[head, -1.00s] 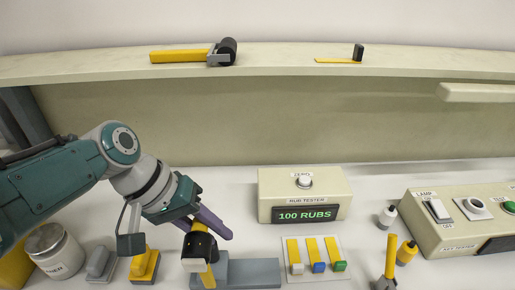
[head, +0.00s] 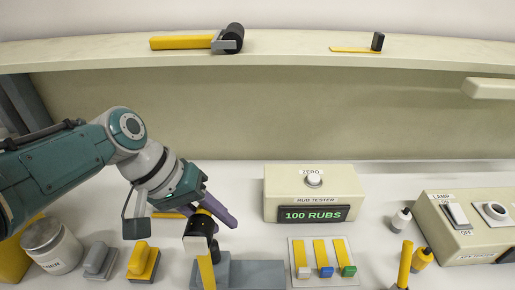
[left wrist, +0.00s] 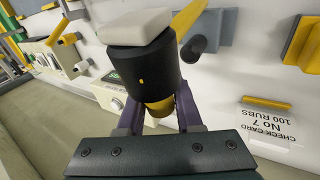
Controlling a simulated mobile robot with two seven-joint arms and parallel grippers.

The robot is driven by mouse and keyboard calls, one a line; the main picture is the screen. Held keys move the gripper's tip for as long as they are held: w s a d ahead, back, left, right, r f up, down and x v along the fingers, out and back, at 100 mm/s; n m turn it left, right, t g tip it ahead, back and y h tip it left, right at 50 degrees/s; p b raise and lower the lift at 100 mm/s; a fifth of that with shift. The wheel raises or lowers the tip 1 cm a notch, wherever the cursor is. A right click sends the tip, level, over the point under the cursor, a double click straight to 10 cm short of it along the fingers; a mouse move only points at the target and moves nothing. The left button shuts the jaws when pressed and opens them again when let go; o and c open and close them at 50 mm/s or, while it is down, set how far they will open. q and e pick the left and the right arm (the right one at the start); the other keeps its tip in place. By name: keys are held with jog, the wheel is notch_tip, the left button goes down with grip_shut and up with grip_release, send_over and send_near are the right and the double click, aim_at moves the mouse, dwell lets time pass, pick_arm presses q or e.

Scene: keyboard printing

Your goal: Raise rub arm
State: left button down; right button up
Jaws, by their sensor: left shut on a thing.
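The rub arm is a yellow bar (head: 207,271) with a black round head (head: 203,228) and a white block at its end. It stands over the left part of a grey base (head: 258,275). My left gripper (head: 217,208) has purple fingers shut on the rub arm. In the left wrist view the fingers (left wrist: 160,112) close around a yellow part below the black head (left wrist: 142,72), with the white block (left wrist: 137,27) at its end. I cannot tell the gap between block and base. My right gripper is not in view.
The rub tester (head: 270,180) behind reads 100 RUBS. A plate with several coloured tabs (head: 297,245) lies right of the base. A jar (head: 50,246), a grey stamp (head: 100,262) and a yellow stamp (head: 143,263) stand left. A roller (head: 200,41) lies on the shelf.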

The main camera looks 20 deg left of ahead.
pick_arm(q)
jog(key=c, duration=0.6)
grip_release()
jog(key=shift+s+f, duration=0.15)
jog(key=shift+s, duration=0.05)
jog(key=p+v, duration=0.3)
jog(key=v, duration=0.6)
jog(key=shift+w, duration=0.1)
jog(key=shift+a+r, duration=0.2)
jog(key=shift+r, duration=0.25)
jog(key=shift+a, duration=0.1)
